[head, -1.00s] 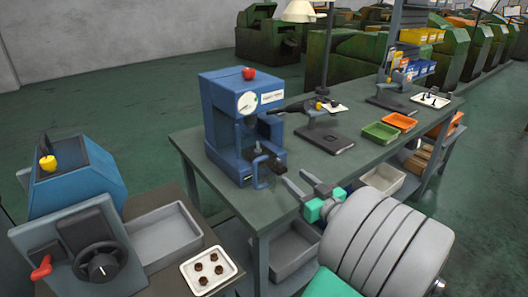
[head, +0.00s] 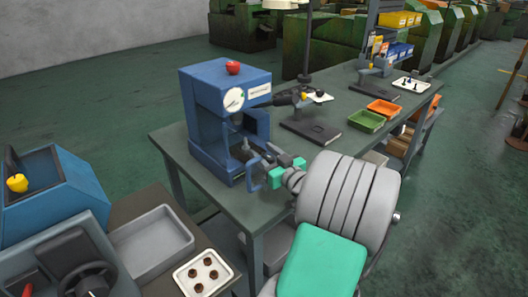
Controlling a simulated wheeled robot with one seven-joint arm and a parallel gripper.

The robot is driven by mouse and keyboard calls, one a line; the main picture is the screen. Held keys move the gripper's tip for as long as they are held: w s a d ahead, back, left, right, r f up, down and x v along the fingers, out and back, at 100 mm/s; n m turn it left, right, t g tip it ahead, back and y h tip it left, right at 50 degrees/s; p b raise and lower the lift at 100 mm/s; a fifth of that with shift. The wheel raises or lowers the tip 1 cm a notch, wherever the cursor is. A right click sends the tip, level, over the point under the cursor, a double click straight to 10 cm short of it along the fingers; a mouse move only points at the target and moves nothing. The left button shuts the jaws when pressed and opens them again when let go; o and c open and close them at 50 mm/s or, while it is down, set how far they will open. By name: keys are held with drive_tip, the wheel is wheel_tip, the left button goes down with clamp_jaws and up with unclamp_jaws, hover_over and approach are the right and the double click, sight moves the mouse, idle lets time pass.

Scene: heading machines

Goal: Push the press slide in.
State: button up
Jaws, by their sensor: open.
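The blue press (head: 205,115) stands on the green bench, with a round white gauge on its front and a red knob-like object on top. Its slide (head: 254,172) sticks out at the lower front, with a blue bracket-like handle. My gripper (head: 270,160), with green and grey fingers, is at the right side of the slide's outer end. It is open and holds nothing. The near finger partly covers the slide. I cannot tell whether the fingers touch it.
The bench (head: 180,140) also holds a dark plate (head: 310,132), a green tray (head: 366,121) and an orange tray (head: 384,108) behind my arm. At the left are a blue machine (head: 55,190), a grey bin (head: 150,243) and a white tray (head: 186,285) with several dark parts.

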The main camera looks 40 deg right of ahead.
drive_tip(key=shift+c, duration=0.4)
clamp_jaws()
idle(0.9)
